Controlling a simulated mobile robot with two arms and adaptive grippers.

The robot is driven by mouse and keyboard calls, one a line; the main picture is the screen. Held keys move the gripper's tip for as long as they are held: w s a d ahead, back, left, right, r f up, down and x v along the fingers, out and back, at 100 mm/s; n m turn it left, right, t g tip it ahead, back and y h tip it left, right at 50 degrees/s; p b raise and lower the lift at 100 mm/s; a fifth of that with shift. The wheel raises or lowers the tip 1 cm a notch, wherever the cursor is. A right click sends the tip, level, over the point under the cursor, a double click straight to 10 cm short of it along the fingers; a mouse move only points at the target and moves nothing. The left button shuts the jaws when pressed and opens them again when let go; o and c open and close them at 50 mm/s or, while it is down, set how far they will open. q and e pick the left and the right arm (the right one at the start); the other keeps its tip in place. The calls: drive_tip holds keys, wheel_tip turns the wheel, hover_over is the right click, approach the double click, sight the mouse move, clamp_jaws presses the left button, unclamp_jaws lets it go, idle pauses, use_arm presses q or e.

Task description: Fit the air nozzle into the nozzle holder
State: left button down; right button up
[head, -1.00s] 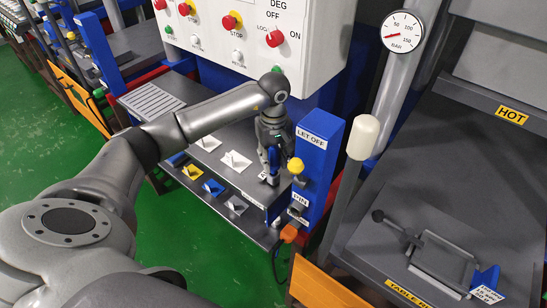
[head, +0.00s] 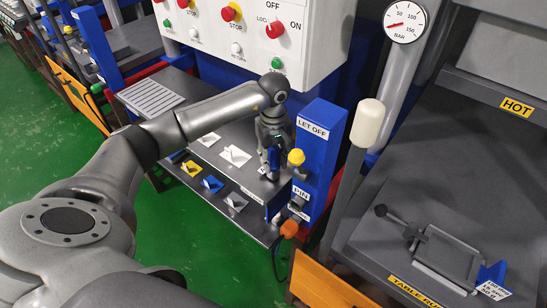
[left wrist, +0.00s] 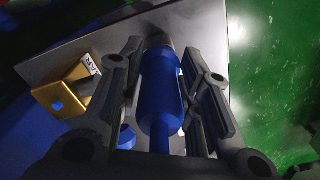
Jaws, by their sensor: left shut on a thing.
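The air nozzle (left wrist: 160,95) is a blue cylinder with a narrower stem, seen in the left wrist view between my left gripper's fingers (left wrist: 178,70). Its far tip points at a grey metal surface. In the head view the nozzle (head: 274,157) shows as a blue patch in my left gripper (head: 268,172), which is shut on it, pointing down above the right end of the grey shelf. A gold bracket (left wrist: 68,92) with a white label, partly readable as AIR, stands left of the fingers in the left wrist view; I cannot tell whether it is the nozzle holder. My right gripper is out of view.
White, yellow, blue and grey clips lie along the shelf (head: 205,150). A white control box (head: 245,30) overhangs behind. An orange plug (head: 289,228) hangs below.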

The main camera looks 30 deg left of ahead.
use_arm(q)
drive_tip(key=shift+f, duration=0.25)
drive_tip(key=c, duration=1)
unclamp_jaws()
drive_tip(key=shift+o, duration=0.2)
wheel_tip(320, 180, up, 12)
drive_tip(key=shift+r, duration=0.1)
